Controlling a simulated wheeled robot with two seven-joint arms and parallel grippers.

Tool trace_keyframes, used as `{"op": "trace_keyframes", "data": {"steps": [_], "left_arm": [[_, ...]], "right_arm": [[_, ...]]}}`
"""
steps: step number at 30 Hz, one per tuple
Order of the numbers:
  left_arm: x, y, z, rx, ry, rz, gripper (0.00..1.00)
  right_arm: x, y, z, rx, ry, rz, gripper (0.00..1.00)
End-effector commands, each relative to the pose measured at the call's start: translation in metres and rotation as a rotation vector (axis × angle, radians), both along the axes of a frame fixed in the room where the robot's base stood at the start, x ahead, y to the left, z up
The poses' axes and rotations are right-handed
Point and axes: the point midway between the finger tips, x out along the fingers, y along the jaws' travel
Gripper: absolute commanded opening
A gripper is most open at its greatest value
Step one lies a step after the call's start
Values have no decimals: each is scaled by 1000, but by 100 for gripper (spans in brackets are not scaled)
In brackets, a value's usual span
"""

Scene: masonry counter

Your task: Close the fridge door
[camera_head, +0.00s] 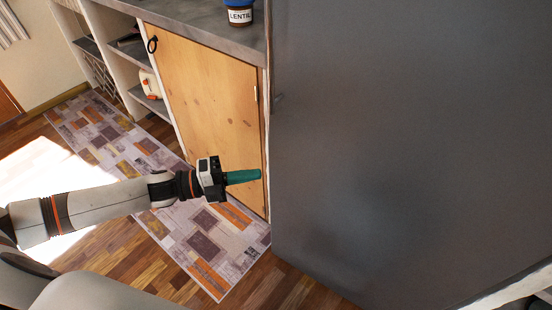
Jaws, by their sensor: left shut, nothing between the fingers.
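The fridge door (410,130) is a large dark grey panel that fills the right half of the head view. A pale edge shows at the lower right corner; I cannot tell how far the door stands open. My left gripper (258,175) has teal fingers and is shut and empty. It points right, and its tips appear just left of the grey panel's left edge, in front of the wooden cabinet door. I see no contact with the panel. My right gripper is not in view.
A wooden cabinet door (205,90) with a black ring handle stands behind my left gripper. A lentil jar (239,14) sits on the grey counter (190,17). Open shelves (150,100) are at the left. A patterned rug (205,240) lies on the wooden floor.

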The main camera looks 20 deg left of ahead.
Motion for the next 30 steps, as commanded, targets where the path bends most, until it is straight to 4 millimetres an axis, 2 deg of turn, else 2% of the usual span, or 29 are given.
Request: {"op": "trace_keyframes", "data": {"steps": [3,7,15,30], "left_arm": [[15,-25,2,-4,-6,-3,0],[30,-45,2,-2,-5,0,0],[58,-51,1,-1,-1,0,0],[64,-51,0,-1,1,2,0]], "right_arm": [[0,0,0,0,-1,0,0],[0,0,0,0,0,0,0],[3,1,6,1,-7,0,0],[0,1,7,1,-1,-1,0]]}}
